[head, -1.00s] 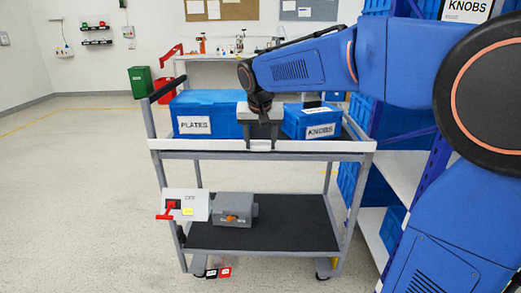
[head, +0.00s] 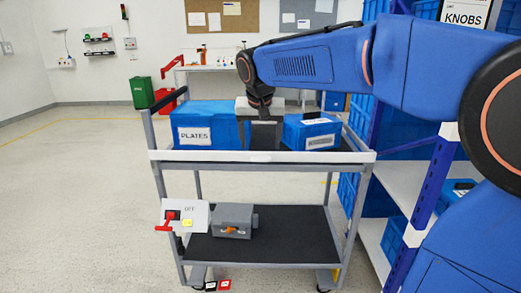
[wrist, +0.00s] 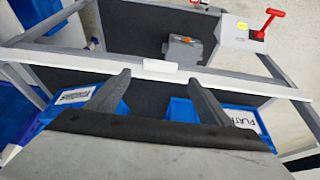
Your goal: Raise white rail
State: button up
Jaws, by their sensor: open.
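The white rail (head: 200,156) runs level along the front edge of the cart's upper tier. It crosses the wrist view (wrist: 235,80) just beyond my fingertips, with a small white raised grip (wrist: 174,66) at its middle. My gripper (head: 264,148) hangs over the cart's top, behind the middle of the rail in the head view. In the wrist view its two fingers (wrist: 158,75) are spread wide with nothing between them. The grip lies just past the gap, nearer the right finger. Whether a fingertip touches the rail cannot be told.
The cart's lower shelf (head: 285,240) holds a grey box with an orange knob (head: 232,222) and a switch panel with a red lever (head: 186,216). A blue rack stands close on the right.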

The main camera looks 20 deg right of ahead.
jog(key=v, duration=1.2)
jog(key=shift+r, duration=0.1)
jog(key=s+d+f+n, duration=0.1)
jog(key=s+d+f, duration=0.3)
jog(key=s+f, duration=1)
jog(key=s+d+f+n+y, duration=0.1)
jog(key=s+d+f, duration=0.3)
jog(key=s+f, duration=0.9)
jog(key=shift+s+d+f+n, duration=0.35)
jog(key=shift+s+n, duration=0.2)
jog(key=shift+n, duration=0.25)
